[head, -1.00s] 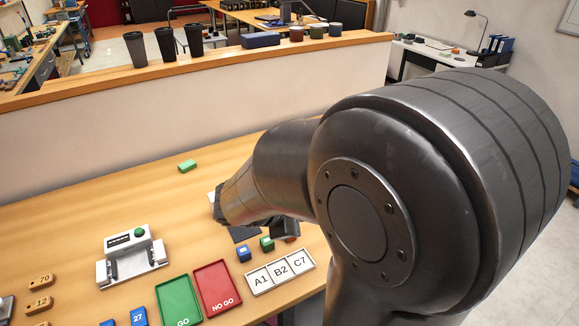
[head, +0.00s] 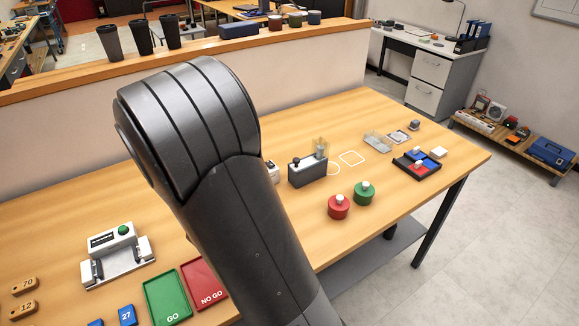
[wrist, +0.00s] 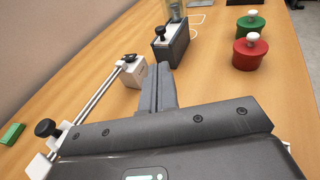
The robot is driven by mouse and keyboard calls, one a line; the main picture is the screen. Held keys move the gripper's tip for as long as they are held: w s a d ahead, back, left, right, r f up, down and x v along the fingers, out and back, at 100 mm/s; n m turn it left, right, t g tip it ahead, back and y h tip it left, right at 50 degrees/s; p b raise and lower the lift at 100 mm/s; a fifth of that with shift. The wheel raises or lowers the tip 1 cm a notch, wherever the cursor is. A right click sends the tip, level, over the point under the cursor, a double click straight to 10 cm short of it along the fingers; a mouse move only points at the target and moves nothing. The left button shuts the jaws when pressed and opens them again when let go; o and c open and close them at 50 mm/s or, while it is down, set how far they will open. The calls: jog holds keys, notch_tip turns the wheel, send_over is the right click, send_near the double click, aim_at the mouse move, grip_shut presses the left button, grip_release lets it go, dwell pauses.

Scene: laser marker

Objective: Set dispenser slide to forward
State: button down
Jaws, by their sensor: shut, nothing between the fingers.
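The dispenser (head: 307,172) is a dark grey box with a pale top, a clear upright hopper (head: 320,148) and a black knob (head: 296,162) on top. It stands on the table right of my arm in the head view. In the wrist view the dispenser (wrist: 173,48) is at the top centre, with its black knob (wrist: 160,32) near the left end of its top. My gripper (wrist: 165,68) is shut and empty, its fingertips pointing toward the dispenser's near end. Whether they touch it is unclear. The gripper is hidden behind my arm in the head view.
A rail (wrist: 97,90) with a white block (wrist: 132,74) and black knobs lies left of my fingers. Red (head: 339,207) and green (head: 364,194) round pots stand right of the dispenser. A clear tray (head: 377,142) is farther right. A low wall borders the table's back.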

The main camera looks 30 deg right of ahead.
aim_at(295, 162)
jog(key=x, duration=1.4)
jog(key=shift+r, duration=0.1)
jog(key=shift+d, duration=0.15)
jog(key=shift+d, duration=2.35)
jog(key=v, duration=1.4)
jog(key=shift+a, duration=0.2)
